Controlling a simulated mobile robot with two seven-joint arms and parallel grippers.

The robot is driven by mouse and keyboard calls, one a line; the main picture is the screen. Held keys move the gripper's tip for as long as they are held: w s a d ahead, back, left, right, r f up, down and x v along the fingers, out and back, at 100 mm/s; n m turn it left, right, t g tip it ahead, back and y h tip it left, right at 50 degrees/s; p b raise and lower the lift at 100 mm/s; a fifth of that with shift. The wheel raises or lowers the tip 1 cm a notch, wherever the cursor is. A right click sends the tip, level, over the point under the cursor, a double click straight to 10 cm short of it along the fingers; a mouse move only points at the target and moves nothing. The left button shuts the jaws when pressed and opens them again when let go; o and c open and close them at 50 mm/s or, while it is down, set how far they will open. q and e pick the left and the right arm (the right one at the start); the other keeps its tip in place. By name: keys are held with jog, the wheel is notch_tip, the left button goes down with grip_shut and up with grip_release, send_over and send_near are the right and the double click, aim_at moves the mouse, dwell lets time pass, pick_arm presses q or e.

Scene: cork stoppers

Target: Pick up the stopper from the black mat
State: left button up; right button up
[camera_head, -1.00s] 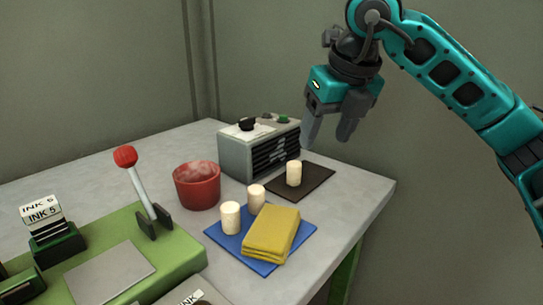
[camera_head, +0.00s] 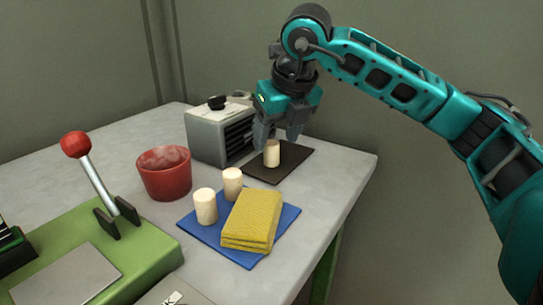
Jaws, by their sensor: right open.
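A pale cork stopper (camera_head: 272,154) stands upright on the black mat (camera_head: 293,163) towards the back right of the table. My right gripper (camera_head: 277,143) is open, pointing down, with its fingertips close above and around the top of this stopper in the picture. I cannot tell whether the fingers touch it or are behind it. Two more pale stoppers, a nearer one (camera_head: 206,207) and a farther one (camera_head: 232,184), stand on the blue mat (camera_head: 285,220). My left gripper is not in view.
A folded yellow cloth (camera_head: 252,219) lies on the blue mat. A grey box with dark vents (camera_head: 206,138) stands left of the black mat. A red pot (camera_head: 164,174) and a green press with a red-knobbed lever (camera_head: 97,185) are farther left. The table's right edge is clear.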

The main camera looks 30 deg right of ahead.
aim_at(273, 144)
jog(key=b+x, duration=0.1)
jog(key=x, duration=0.3)
jog(key=shift+a+f, duration=0.1)
jog(key=c, duration=1.1)
